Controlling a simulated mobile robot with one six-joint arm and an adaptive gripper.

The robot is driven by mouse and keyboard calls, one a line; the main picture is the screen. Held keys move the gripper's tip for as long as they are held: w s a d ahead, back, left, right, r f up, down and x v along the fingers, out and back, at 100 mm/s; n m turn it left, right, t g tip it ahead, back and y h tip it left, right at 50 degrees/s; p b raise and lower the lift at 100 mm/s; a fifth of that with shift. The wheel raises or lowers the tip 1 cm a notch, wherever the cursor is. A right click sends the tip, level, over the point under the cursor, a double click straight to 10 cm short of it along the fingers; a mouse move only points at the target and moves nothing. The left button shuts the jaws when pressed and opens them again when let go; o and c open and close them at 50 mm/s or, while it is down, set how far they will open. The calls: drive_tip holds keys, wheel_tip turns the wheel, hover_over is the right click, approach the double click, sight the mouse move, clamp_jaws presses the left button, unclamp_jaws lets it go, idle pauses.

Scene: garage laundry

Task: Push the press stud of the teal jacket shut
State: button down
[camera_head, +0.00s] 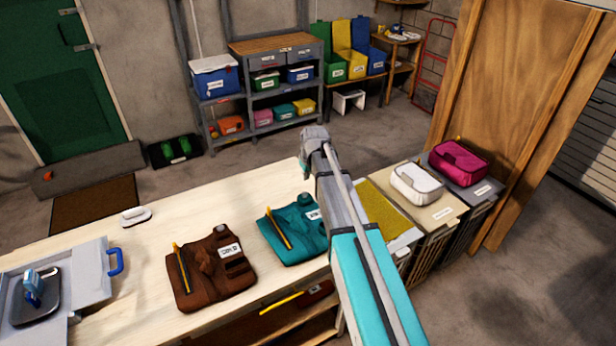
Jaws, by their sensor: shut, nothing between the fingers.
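The teal jacket (283,243) lies flat on the pale wooden table, partly covered on its right by my arm. A white label, a yellow-orange strip and a small round grey piece (305,199) show on it. The press stud is too small to make out, so I cannot tell whether it is open or shut. My arm crosses in front from the lower right and bends above and beyond the jacket. I cannot make out my gripper's fingers.
A brown jacket (208,268) lies to the left on the table (150,250). A grey case with a blue handle (116,262) is at far left, near a white object (136,216). White (417,183) and magenta (458,161) pouches sit on bins at right.

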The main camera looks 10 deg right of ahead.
sight(305, 194)
drive_tip(key=shift+b+x, duration=1.5)
drive_tip(key=shift+x, duration=0.35)
drive_tip(key=shift+s+f+b, duration=0.1)
drive_tip(key=shift+f+b, duration=1.55)
drive_tip(key=shift+b, duration=0.05)
drive_tip(key=shift+f+b, duration=0.7)
drive_tip(key=shift+f, duration=0.05)
drive_tip(key=shift+s+f+b, duration=0.15)
drive_tip(key=shift+f+b, duration=0.05)
drive_tip(key=shift+b, duration=0.15)
drive_tip(key=shift+r, duration=0.15)
wheel_tip(305, 194, up, 5)
drive_tip(key=p, duration=0.5)
drive_tip(key=p+v, duration=0.9)
drive_tip(key=shift+s, duration=0.15)
